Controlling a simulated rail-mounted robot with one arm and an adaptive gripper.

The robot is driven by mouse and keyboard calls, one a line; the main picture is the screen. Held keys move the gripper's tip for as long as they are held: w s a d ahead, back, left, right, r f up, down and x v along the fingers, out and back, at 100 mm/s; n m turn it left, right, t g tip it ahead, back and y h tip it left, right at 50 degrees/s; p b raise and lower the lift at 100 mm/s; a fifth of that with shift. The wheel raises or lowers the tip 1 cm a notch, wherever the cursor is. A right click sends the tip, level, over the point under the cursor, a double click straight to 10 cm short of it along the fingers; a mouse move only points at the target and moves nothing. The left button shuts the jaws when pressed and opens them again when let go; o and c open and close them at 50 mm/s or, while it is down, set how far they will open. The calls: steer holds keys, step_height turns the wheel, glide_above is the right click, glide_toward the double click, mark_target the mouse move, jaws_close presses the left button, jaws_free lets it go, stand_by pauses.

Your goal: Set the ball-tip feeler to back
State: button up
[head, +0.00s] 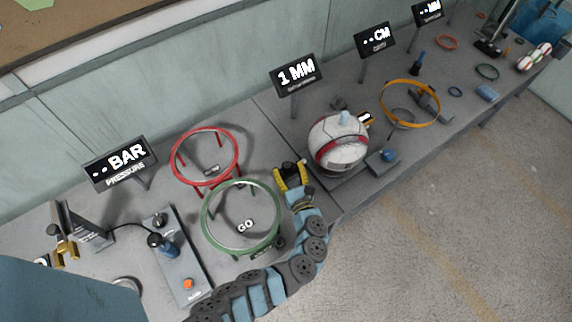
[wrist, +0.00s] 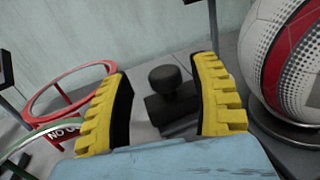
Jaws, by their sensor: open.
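A dark round-topped knob (wrist: 165,78) stands on a dark block (wrist: 168,108) in the wrist view; it looks like the ball-tip feeler, though I cannot be sure. My gripper (head: 290,176) is open, its yellow ridged fingers (wrist: 165,105) to either side of the knob with gaps on both sides. No contact shows. In the head view the fingers largely hide the knob. A white and red ball (head: 338,142) rests on a stand just right of my gripper; it also shows in the wrist view (wrist: 290,60). A sign behind reads "1 MM" (head: 296,74).
A red ring (head: 205,131) and a green "GO" ring (head: 203,222) stand on legs left of my gripper. An orange ring (head: 411,82) is beyond the ball. A pressure panel (head: 178,262) lies at the left. The wall runs behind the bench.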

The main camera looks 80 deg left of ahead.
steer(key=d, duration=1)
steer(key=shift+w, duration=0.4)
steer(key=shift+f, duration=0.1)
